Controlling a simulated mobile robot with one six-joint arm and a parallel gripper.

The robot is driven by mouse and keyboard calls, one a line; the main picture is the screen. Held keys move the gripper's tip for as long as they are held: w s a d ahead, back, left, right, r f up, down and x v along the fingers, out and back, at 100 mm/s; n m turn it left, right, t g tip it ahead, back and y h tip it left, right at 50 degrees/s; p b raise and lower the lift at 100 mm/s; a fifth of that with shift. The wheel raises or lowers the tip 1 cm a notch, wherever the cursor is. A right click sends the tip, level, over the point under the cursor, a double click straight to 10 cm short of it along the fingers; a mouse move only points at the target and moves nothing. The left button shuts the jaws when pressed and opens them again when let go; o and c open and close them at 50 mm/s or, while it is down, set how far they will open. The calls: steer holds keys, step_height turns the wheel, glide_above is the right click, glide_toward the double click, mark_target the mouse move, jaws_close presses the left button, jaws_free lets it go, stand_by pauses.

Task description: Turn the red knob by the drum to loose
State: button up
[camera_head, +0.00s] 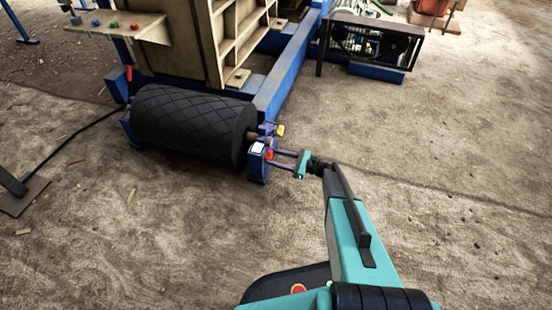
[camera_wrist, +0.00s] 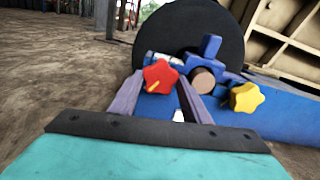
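The red knob (camera_head: 269,154) is on the blue bracket at the right end of the black drum (camera_head: 190,122). In the wrist view the red knob (camera_wrist: 161,76) is star-shaped, with a yellow pointer mark slanting down-left. My gripper (camera_head: 276,158) reaches in from the right, its fingers spread apart at the knob. In the wrist view my gripper (camera_wrist: 161,80) has one fingertip on each side of the knob. I cannot tell whether they touch it. A white label (camera_head: 258,148) beside the knob is too small to read.
A yellow star knob (camera_wrist: 246,97) sits right of the red one, near a round brown shaft end (camera_wrist: 203,79). A blue beam (camera_head: 290,70) runs back from the drum. A shelf with coloured buttons (camera_head: 115,26) is at the upper left. Open dirt ground lies right and in front.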

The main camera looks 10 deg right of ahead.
steer(key=c, duration=0.4)
steer(key=shift+c, duration=0.2)
steer(key=shift+n, duration=0.4)
steer(key=n+b, duration=0.1)
steer(key=n, duration=0.3)
steer(key=shift+f, duration=0.1)
steer(key=n+b, duration=0.2)
steer(key=n, duration=0.2)
steer(key=shift+n, duration=0.4)
steer(key=shift+d+n+b, duration=0.1)
steer(key=shift+n+b, duration=3.25)
steer(key=shift+n, duration=1.65)
